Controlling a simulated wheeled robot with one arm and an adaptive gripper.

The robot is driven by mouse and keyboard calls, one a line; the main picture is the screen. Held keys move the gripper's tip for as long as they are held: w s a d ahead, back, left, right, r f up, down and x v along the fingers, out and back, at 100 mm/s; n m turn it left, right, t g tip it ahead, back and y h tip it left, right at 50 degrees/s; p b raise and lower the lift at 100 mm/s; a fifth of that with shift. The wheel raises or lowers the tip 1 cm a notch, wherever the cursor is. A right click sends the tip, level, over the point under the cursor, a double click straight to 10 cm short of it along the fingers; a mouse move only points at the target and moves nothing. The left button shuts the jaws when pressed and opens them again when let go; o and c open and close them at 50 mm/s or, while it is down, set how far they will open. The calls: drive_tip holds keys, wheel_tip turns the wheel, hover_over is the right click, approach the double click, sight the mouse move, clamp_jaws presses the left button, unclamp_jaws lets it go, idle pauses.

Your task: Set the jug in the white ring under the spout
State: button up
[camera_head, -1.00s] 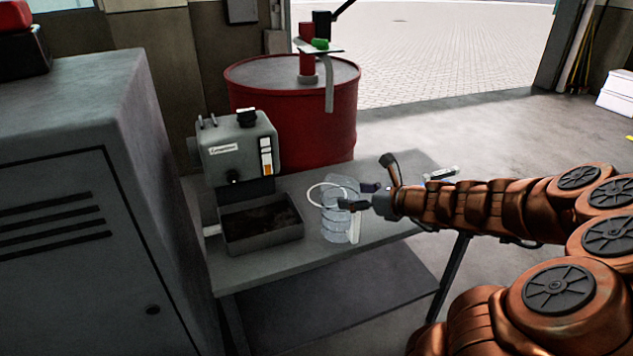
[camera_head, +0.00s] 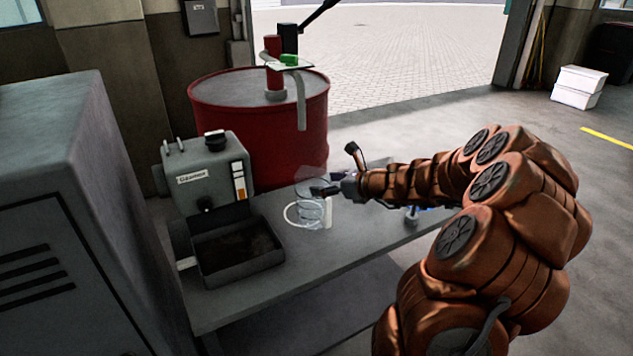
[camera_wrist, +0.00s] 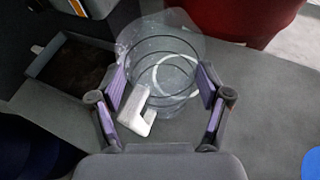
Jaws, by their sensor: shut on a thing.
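The clear jug (camera_head: 311,185), with a white handle (camera_head: 328,212), is between the fingers of my gripper (camera_head: 325,190) above or at the bench. In the wrist view the jug (camera_wrist: 160,35) fills the space between the purple-padded fingers (camera_wrist: 163,92), and its handle (camera_wrist: 137,105) faces me. The white ring (camera_head: 287,217) lies on the bench, partly seen through the jug. I cannot tell whether the jug's base touches the bench. A grey spout (camera_head: 302,110) bends down from the pump on the red drum, above the ring in the picture.
The grey bench (camera_head: 255,300) carries a grey machine (camera_head: 207,170) with a dark open tray (camera_head: 240,255) left of the ring. The red drum (camera_head: 255,125) stands behind the bench. A grey cabinet (camera_head: 60,160) is at left.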

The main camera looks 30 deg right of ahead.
sight(314, 181)
drive_tip(key=w, duration=0.2)
drive_tip(key=w+d, duration=0.1)
drive_tip(key=w, duration=0.2)
drive_tip(key=w+p, duration=0.1)
drive_tip(key=w, duration=0.1)
drive_tip(key=shift+w+d+f, duration=0.25)
drive_tip(key=shift+d+f, duration=0.05)
drive_tip(key=shift+d, duration=0.05)
drive_tip(key=shift+f, duration=1.75)
drive_tip(key=o, duration=1.8)
drive_tip(key=shift+s, duration=0.1)
drive_tip(key=v, duration=1.2)
drive_tip(key=shift+b, duration=0.4)
